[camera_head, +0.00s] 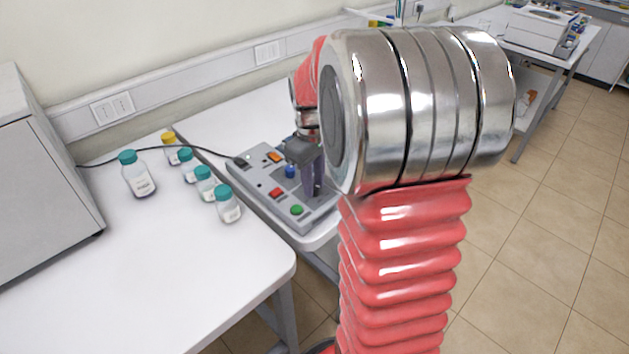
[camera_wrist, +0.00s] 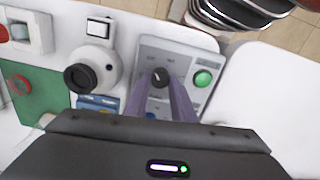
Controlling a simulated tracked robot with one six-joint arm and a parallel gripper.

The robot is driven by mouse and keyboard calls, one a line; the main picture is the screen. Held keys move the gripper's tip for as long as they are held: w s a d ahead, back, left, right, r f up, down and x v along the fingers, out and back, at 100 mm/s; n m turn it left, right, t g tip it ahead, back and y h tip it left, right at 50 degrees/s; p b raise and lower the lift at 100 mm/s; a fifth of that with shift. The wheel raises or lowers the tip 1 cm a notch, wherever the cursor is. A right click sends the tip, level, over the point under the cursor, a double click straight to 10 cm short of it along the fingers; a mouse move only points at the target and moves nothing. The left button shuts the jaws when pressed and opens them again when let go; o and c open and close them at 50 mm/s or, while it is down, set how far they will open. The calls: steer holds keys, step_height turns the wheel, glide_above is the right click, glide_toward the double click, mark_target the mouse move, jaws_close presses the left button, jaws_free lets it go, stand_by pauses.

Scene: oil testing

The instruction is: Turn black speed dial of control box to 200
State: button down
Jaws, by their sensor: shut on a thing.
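The grey control box (camera_head: 250,178) sits on the white table in the head view, with coloured buttons on its top. It also shows in the wrist view (camera_wrist: 190,48). The black speed dial (camera_wrist: 160,76) is on its panel, between the tips of my two purple fingers. My gripper (camera_wrist: 158,84) is shut on the dial. In the head view my gripper (camera_head: 313,190) reaches down onto the box, and the dial is hidden behind the fingers and arm. A light mark shows on the dial, but the labels and its setting are too small to read.
A green button (camera_wrist: 203,78) is close to the right finger. A red button (camera_head: 275,193) and a blue knob (camera_head: 291,171) are also on the box. Several bottles, one a teal-capped bottle (camera_head: 228,205), stand left of it. A black cable (camera_head: 140,149) runs to the box.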

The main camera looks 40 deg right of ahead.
steer(key=shift+d+m, duration=0.1)
steer(key=shift+m, duration=0.2)
steer(key=m, duration=0.9)
steer(key=shift+m, duration=0.4)
steer(key=m, duration=0.3)
steer(key=shift+m, duration=0.3)
steer(key=m, duration=0.4)
steer(key=shift+m, duration=0.3)
steer(key=m, duration=0.5)
steer(key=shift+y, duration=0.3)
steer(key=c, duration=1.5)
jaws_free()
steer(key=shift+d, duration=0.1)
steer(key=shift+r, duration=0.1)
